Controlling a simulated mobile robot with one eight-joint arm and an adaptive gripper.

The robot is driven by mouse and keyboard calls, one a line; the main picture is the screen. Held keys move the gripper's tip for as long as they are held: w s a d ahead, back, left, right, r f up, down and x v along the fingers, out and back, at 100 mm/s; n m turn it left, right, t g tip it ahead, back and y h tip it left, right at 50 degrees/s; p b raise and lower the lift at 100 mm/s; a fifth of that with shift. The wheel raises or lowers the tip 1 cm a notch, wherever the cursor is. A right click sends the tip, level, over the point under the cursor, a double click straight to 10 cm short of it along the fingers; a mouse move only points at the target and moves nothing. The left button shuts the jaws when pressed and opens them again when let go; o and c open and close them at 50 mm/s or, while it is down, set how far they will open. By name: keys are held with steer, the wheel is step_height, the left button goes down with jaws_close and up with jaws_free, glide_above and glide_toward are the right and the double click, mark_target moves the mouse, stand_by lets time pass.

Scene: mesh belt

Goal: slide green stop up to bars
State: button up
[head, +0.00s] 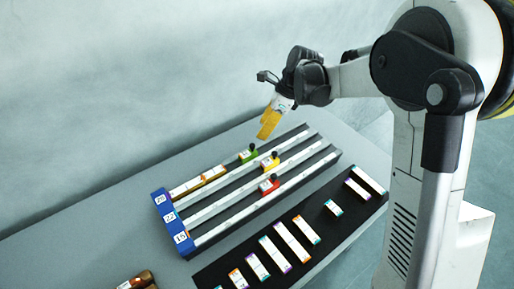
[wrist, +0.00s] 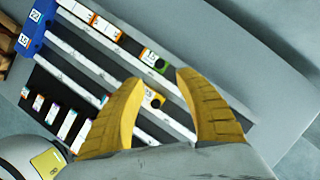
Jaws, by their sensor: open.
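The green stop (head: 248,155), with a black knob, sits on the back rail of a three-rail rack; it also shows in the wrist view (wrist: 152,60). Bars (head: 198,181) lie end to end on that rail against the blue end block (head: 168,215); they also show in the wrist view (wrist: 95,22). A short gap of bare rail separates the last bar from the green stop. My gripper (head: 267,128) has yellow fingers and is above the rack near the green stop. In the wrist view my gripper (wrist: 158,76) is open and empty, with the green stop beyond its fingertips.
A yellow stop (head: 270,162) and a red stop (head: 268,185) sit on the other two rails, close by. A black mat (head: 322,250) with several loose bars lies in front. Brown objects (head: 140,281) lie at the front left. The table behind the rack is clear.

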mark_target(253, 145)
steer(key=b+x, duration=0.2)
steer(key=x, duration=0.7)
steer(key=shift+b, duration=0.3)
jaws_close()
